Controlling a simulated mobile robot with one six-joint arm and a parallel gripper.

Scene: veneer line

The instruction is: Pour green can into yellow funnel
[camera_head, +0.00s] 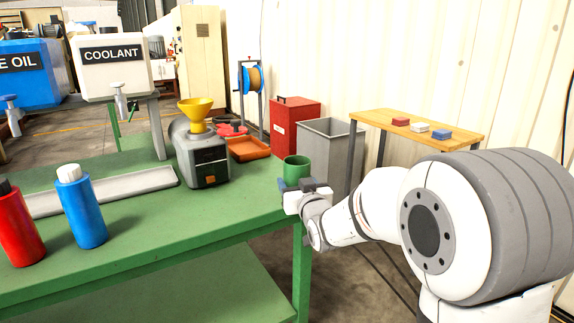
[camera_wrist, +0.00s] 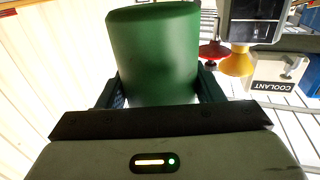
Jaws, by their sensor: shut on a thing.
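A green can (camera_head: 297,169) is held in my gripper (camera_head: 304,186) at the right end of the green table, in the head view. In the wrist view the green can (camera_wrist: 154,55) fills the space between the two fingers of my gripper (camera_wrist: 160,88), which are shut on its sides. The can looks upright in the head view; its contents cannot be seen. The yellow funnel (camera_head: 196,110) stands on top of a dark grey machine (camera_head: 204,158), to the left of my gripper and apart from it. The yellow funnel also shows in the wrist view (camera_wrist: 237,64).
An orange tray (camera_head: 249,149) lies beside the machine. A red bottle (camera_head: 17,228) and blue bottle (camera_head: 82,212) stand at the left by a grey tray (camera_head: 125,187). A grey bin (camera_head: 325,148) and red cabinet (camera_head: 294,122) stand behind. The table's (camera_head: 215,207) front middle is clear.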

